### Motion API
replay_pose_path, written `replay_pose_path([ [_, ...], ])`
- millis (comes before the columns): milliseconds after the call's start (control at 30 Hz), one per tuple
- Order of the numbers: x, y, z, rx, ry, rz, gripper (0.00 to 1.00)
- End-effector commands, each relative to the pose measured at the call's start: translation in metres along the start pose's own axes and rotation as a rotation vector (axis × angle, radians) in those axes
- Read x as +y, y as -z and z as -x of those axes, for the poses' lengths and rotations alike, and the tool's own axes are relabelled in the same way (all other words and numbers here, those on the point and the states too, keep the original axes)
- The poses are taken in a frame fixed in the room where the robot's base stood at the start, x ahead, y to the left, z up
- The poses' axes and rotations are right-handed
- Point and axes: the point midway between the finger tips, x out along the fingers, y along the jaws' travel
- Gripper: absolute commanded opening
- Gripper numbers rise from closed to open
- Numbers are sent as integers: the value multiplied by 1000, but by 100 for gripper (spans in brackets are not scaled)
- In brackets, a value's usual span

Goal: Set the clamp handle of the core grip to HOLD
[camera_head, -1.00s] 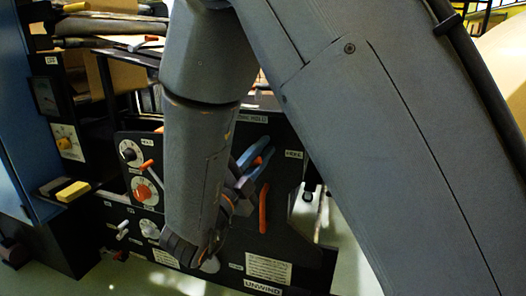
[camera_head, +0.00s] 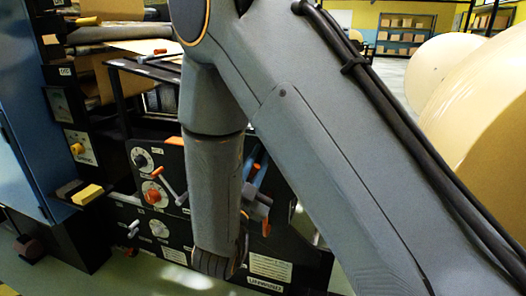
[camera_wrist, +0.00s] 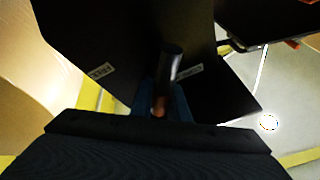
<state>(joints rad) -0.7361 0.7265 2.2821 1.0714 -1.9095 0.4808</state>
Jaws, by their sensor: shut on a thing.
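The clamp handle shows in the wrist view as an orange-brown piece (camera_wrist: 159,106) between my blue fingertips, with a dark cylinder (camera_wrist: 169,62) just beyond it. My gripper (camera_wrist: 160,102) is shut on the handle. Two pale labels flank it on the black panel, one to the left (camera_wrist: 101,70) and one closer on the right (camera_wrist: 190,69); I cannot read them surely. In the head view my gripper (camera_head: 260,178) is partly hidden behind my arm at the panel's right side. The handle's setting cannot be told.
A blue cabinet (camera_head: 25,130) stands at far left. Large tan rolls (camera_head: 490,130) stand at right.

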Motion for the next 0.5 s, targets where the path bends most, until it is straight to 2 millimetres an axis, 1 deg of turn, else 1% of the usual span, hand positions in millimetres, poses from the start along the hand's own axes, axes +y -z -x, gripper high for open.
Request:
replay_pose_path([
  [33,-3,2,0,-11,15,45,0],
  [200,-8,0,-1,-41,68,189,0],
  [500,-16,-5,-1,-85,145,395,0],
])
